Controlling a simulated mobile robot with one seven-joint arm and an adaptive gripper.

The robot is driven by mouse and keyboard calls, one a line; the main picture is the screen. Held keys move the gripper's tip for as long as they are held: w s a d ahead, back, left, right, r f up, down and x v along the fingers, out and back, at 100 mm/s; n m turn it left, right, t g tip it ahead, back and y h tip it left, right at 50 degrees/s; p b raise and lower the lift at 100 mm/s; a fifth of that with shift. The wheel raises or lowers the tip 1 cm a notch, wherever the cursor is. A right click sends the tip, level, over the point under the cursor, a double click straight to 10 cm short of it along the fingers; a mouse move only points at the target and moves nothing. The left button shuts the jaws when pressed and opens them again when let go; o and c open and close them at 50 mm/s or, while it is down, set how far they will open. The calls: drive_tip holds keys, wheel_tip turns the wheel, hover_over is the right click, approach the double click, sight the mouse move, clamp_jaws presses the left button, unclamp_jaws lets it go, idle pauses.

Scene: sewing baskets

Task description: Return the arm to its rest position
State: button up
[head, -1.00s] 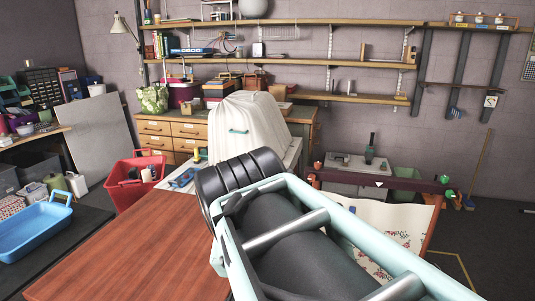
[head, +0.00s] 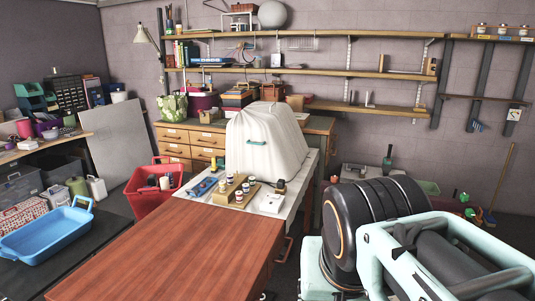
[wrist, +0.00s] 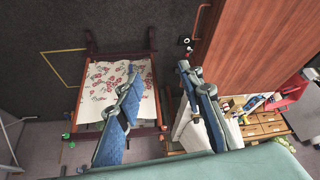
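My arm (head: 445,250), pale green and black, fills the lower right of the head view. Its end and the fingers do not show there. In the wrist view my gripper (wrist: 158,75) is open, its two blue-padded fingers well apart. Nothing is between the fingers. Beyond them I see the dark floor, a floral cloth in a frame (wrist: 115,85) at left and the wooden table's edge at right.
The wooden table (head: 170,255) has a bare front. At its far end, a pale mat carries a wooden jar stand (head: 224,196) and a white-covered object (head: 265,140). A red basket (head: 145,200) and a blue tray (head: 45,235) are at left.

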drive_tip(key=s+d+f, duration=0.2)
drive_tip(key=d, duration=0.2)
wheel_tip(320, 180, up, 16)
drive_tip(key=p, duration=1.5)
drive_tip(key=shift+a+f+n+y+p, duration=0.2)
drive_tip(key=shift+f+n+y+p, duration=0.1)
drive_tip(key=shift+n, duration=0.1)
drive_tip(key=shift+w, duration=0.1)
drive_tip(key=shift+c, duration=0.8)
drive_tip(key=shift+w, duration=0.1)
